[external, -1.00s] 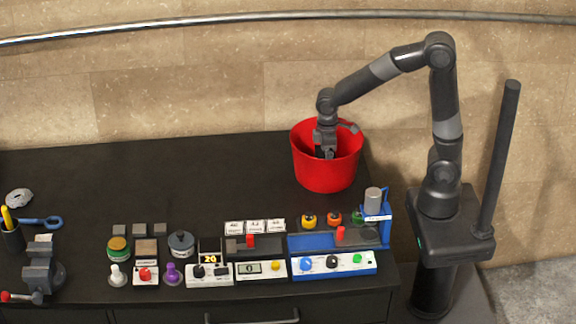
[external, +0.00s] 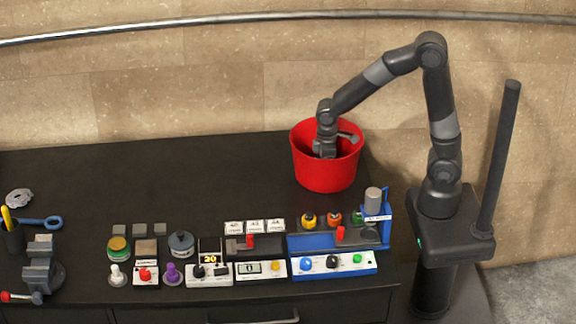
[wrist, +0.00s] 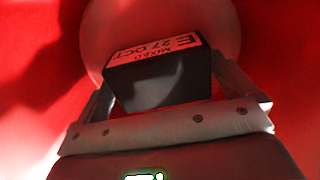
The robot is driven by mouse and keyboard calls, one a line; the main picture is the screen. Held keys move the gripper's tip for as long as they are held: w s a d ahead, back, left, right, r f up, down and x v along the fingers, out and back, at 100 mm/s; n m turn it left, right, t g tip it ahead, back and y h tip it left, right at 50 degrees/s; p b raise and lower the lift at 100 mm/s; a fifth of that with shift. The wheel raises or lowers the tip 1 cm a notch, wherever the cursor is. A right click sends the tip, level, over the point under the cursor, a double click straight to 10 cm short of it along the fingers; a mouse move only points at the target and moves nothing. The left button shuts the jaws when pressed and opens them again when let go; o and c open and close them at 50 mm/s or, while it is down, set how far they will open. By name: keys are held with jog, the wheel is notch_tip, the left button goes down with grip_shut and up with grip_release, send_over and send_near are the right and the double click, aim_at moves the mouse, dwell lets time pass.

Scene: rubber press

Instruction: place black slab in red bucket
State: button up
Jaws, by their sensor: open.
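The red bucket (external: 325,176) stands upright at the back right of the dark bench. My gripper (external: 324,150) points down inside it, its fingers partly hidden by the rim in the external view. In the wrist view the black slab (wrist: 160,88), with an orange-lit label reading "MIXED 27 OCT", lies between the fingers of my gripper (wrist: 160,76). The gripper is open, with a finger to each side of the slab. Red bucket wall surrounds them. I cannot tell whether the slab rests fully on the bucket floor. The slab is hidden in the external view.
A blue press (external: 375,215) and control boxes (external: 332,263) stand in front of the bucket. Three grey squares (external: 139,230), small jars and a vise (external: 42,275) are to the left. The bench's back middle (external: 220,175) is clear.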

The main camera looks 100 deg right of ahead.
notch_tip(320, 180, up, 12)
jog(key=s+a+r+t, duration=0.2)
jog(key=s+a, duration=0.3)
jog(key=s, duration=0.2)
jog(key=s+a+r+t, duration=0.3)
jog(key=s+a, duration=0.3)
jog(key=s, duration=0.1)
jog(key=shift+r+t, duration=0.3)
dwell(1.0)
